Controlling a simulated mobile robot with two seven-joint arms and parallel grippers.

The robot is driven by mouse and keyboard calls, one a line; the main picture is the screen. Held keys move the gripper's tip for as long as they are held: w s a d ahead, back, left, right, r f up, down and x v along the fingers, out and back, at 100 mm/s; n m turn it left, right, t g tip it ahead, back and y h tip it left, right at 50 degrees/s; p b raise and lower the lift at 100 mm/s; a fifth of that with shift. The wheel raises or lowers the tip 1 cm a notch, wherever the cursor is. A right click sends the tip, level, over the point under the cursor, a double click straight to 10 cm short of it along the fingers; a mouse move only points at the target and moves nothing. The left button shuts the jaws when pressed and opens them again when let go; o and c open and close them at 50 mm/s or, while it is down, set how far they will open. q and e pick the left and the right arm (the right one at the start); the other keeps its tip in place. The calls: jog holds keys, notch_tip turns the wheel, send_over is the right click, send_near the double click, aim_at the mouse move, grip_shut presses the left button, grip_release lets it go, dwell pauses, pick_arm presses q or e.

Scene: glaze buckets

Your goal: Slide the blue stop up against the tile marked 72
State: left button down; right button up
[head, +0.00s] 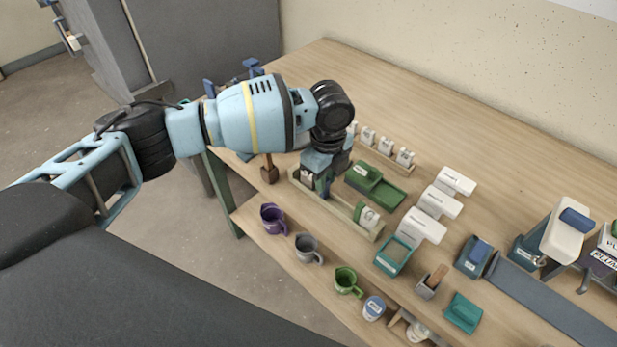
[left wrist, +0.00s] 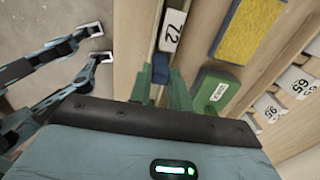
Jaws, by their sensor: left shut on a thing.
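The blue stop (left wrist: 160,69) sits in the long wooden rail, between the green fingers of my left gripper (left wrist: 162,88), which is shut on it. The white tile marked 72 (left wrist: 171,30) lies in the same rail just beyond the stop in the left wrist view. A narrow strip seems to separate them; I cannot tell whether they touch. My right gripper cannot be made out.
A green box (head: 376,185) stands close beside the rail; it shows in the left wrist view (left wrist: 217,94). A rack of numbered tiles (left wrist: 296,82) lies farther right. Purple (head: 272,219), grey (head: 308,248) and green (head: 347,281) jugs line the front. The rear table is clear.

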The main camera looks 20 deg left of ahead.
pick_arm(q)
jog(key=shift+w+a, duration=0.1)
jog(key=shift+a, duration=0.15)
jog(key=shift+w+a, duration=0.2)
jog(key=shift+a, duration=0.35)
jog(key=shift+w+a, duration=0.25)
jog(key=shift+a, duration=0.45)
jog(key=shift+w+a, duration=0.2)
jog(key=shift+a, duration=0.35)
jog(key=c, duration=1.4)
grip_release()
